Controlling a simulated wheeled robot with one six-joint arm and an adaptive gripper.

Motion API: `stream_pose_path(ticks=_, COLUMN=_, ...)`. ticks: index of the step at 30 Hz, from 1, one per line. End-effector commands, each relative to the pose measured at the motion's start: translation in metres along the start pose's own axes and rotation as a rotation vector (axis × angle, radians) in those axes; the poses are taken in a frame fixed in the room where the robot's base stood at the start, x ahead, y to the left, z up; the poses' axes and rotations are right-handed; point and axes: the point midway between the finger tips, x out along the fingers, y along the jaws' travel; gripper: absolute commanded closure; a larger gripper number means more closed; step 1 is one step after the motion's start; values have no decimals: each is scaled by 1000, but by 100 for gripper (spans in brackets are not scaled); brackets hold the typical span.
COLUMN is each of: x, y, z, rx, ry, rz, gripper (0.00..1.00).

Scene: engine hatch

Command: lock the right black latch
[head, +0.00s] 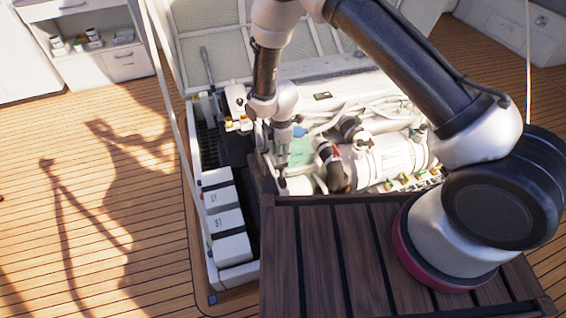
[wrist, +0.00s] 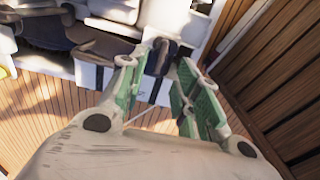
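My gripper (wrist: 160,68) is open in the wrist view, with green-padded fingers apart and nothing visibly held. A dark rounded piece (wrist: 165,55) shows between and beyond the fingertips; I cannot tell whether it is the right black latch or how far away it is. In the head view my gripper (head: 284,165) points down into the open hatch, at the left end of the white engine (head: 385,158). Dark curved parts (head: 334,168) sit on the engine just right of the gripper. No latch can be made out for certain, and the gripper and arm hide part of this area.
White boxes (head: 225,222) line the hatch's left side. The raised hatch lid (head: 215,50) stands behind. A dark slatted wooden panel (head: 335,255) lies in front of the engine. Open plank deck (head: 90,200) spreads to the left, with a white cabinet (head: 125,62) at the back.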

Motion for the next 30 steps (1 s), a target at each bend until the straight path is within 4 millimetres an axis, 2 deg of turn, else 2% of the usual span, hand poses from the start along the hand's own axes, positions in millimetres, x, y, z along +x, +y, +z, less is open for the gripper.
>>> stream_pose_path(ticks=3, x=23, y=-1, z=0, rx=1, ry=-1, rz=-3, gripper=68)
stream_pose_path(ticks=9, x=51, y=-1, z=0, rx=2, ry=0, rz=-1, gripper=68)
stream_pose_path(ticks=13, x=59, y=-1, z=0, rx=2, ry=0, rz=-1, gripper=68)
stream_pose_path(ticks=20, x=60, y=0, z=0, rx=3, ry=0, rz=0, gripper=68)
stream_pose_path(ticks=21, x=60, y=0, z=0, rx=3, ry=0, rz=0, gripper=70)
stream_pose_path(ticks=26, x=60, y=-1, z=0, rx=3, ry=0, rz=-1, gripper=99)
stream_pose_path(ticks=30, x=60, y=-1, z=0, rx=3, ry=0, rz=-1, gripper=100)
